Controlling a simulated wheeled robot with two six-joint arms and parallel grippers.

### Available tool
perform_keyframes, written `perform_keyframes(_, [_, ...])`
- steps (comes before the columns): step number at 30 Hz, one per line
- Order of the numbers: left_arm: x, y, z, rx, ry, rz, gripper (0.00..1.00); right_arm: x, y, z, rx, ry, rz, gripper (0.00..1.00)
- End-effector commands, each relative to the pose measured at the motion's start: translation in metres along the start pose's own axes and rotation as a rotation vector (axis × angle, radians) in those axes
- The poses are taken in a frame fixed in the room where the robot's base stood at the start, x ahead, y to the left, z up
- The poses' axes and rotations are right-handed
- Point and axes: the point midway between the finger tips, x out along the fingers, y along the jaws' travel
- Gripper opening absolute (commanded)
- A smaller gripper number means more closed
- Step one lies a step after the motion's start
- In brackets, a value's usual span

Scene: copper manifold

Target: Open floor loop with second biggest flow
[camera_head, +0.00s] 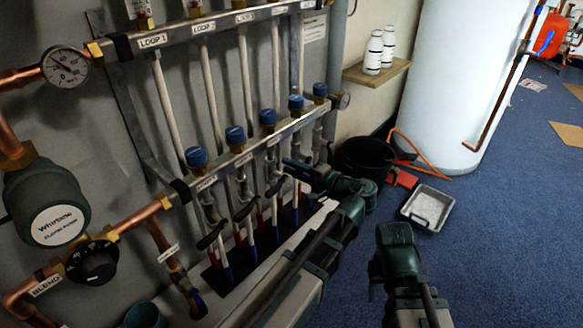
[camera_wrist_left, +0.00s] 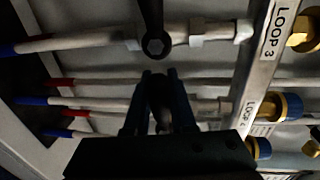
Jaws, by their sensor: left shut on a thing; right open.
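The copper manifold has an upper rail (camera_head: 215,22) with loop labels and a lower rail (camera_head: 260,140) with blue caps. Black valve levers hang under the lower rail, such as the nearest one (camera_head: 211,238). My left gripper (camera_head: 290,166) is among the pipes towards the far end. In the left wrist view, my left gripper (camera_wrist_left: 160,82) is shut on a black lever (camera_wrist_left: 160,95) on the line by the LOOP 4 label (camera_wrist_left: 248,112). The LOOP 3 lever (camera_wrist_left: 155,38) lies just above it. My right gripper (camera_head: 378,272) is low right, open and empty; its fingertips are unclear. Flow meters (camera_head: 138,9) are cut off by the top edge.
A pressure gauge (camera_head: 64,67) and mixing valve (camera_head: 92,262) are at the left. A black bucket (camera_head: 362,158) and grey tray (camera_head: 428,207) stand on the blue floor (camera_head: 510,235). A white cylinder (camera_head: 455,85) is behind. The right floor is mostly clear.

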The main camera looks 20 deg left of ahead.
Motion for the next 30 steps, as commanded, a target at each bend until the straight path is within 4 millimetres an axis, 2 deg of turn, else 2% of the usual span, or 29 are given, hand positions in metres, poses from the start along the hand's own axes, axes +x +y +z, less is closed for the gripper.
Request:
perform_keyframes(11, [0.001, 0.005, 0.0, -0.066, 0.011, 0.0, 0.0, 0.005, -0.001, 0.0, 0.0, 0.0, 0.0, 0.5])
perform_keyframes(30, [0.004, 0.026, -0.009, -0.498, 0.073, 0.001, 0.0, 0.03, -0.003, -0.002, 0.0, 0.0, 0.0, 0.5])
